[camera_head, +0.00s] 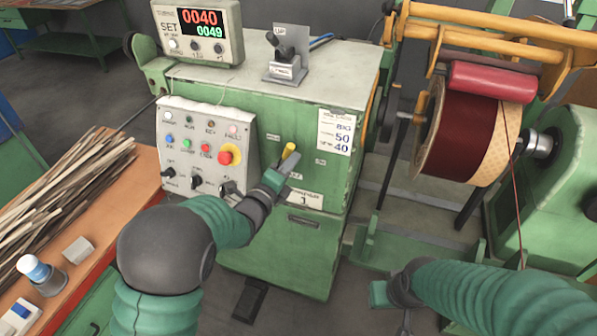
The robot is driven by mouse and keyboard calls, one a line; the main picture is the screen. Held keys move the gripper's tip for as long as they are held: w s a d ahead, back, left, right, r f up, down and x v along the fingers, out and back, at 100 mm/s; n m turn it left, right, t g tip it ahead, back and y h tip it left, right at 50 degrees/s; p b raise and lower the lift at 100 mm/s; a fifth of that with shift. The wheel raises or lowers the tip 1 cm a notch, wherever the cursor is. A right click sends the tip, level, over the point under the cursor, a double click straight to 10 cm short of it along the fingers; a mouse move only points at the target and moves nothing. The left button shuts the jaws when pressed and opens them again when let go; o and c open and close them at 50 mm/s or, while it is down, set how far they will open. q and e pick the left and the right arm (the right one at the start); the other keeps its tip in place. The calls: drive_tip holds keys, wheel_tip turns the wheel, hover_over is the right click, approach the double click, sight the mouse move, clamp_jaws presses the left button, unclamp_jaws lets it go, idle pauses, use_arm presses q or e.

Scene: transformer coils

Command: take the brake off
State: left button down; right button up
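A lever with a yellow grip (289,150) stands out from the front of the green machine cabinet (300,255), right of the control panel. The frame does not show a label naming it as the brake. My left gripper (281,173) is at this lever, its fingertips just below the yellow grip. They overlap the lever's lower part, so I cannot tell whether they touch it or are shut on it. My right gripper (404,318) is low at the bottom edge, away from the cabinet, partly cut off; its finger opening is unclear.
The control panel (207,150) has a red stop button (229,154) and knobs close to my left arm. A small black lever on a bracket (285,62) stands on the cabinet top. The coil winder with a dark red coil (455,135) is at right. A bench with wooden strips (60,195) is at left.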

use_arm(q)
drive_tip(key=n+b, duration=0.1)
drive_tip(key=a+n, duration=0.1)
drive_tip(key=shift+w+a+r+n+b, duration=0.2)
drive_tip(key=shift+w+r+n+b, duration=0.1)
drive_tip(key=shift+r+n+b, duration=0.1)
drive_tip(key=shift+w+a+r+b, duration=0.2)
drive_tip(key=shift+a+b, duration=0.1)
drive_tip(key=shift+a, duration=0.15)
